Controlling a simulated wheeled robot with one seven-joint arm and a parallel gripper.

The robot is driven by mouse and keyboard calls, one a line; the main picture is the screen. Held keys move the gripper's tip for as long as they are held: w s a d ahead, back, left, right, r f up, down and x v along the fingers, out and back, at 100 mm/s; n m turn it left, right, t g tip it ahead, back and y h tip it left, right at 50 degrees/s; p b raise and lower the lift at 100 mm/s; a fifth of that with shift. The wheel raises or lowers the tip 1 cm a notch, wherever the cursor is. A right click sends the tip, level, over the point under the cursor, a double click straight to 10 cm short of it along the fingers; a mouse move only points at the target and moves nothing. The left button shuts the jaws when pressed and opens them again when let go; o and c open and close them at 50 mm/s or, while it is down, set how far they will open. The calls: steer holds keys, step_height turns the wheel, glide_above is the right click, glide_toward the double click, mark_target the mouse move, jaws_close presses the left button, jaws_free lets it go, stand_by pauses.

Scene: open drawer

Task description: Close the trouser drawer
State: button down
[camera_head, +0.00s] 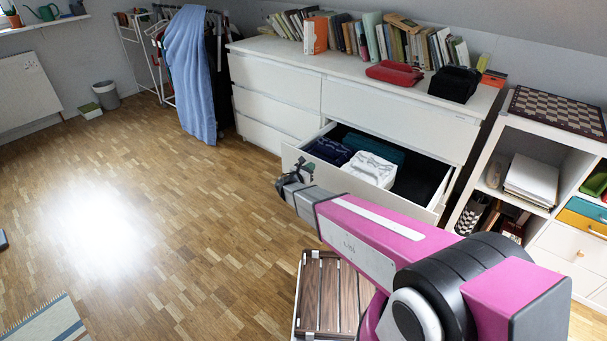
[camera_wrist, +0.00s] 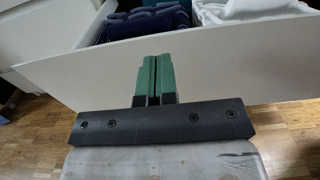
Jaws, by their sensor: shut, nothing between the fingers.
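The open drawer (camera_head: 305,168) sticks out of the right half of a white dresser (camera_head: 290,72), in its middle row. It holds folded clothes: dark blue ones (camera_head: 330,151), a dark teal one (camera_head: 373,143), a white one (camera_head: 370,170) and black ones at the right. My gripper (camera_head: 299,170) is at the left part of the drawer front. In the wrist view the drawer front (camera_wrist: 235,75) spans the picture, and my green fingertips (camera_wrist: 156,62) are shut together against or just before it. I cannot tell whether they touch it.
Books (camera_head: 375,40), a red folded item (camera_head: 395,72) and a black item (camera_head: 455,83) lie on the dresser. A white shelf unit (camera_head: 550,155) stands close on the right. A slatted wooden box (camera_head: 330,290) stands below my arm.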

mark_target(319, 161)
steer(key=shift+x, duration=1.85)
steer(key=x, duration=3.3)
steer(key=shift+w+d+f, duration=0.1)
steer(key=shift+w+d, duration=0.45)
steer(key=shift+w, duration=0.2)
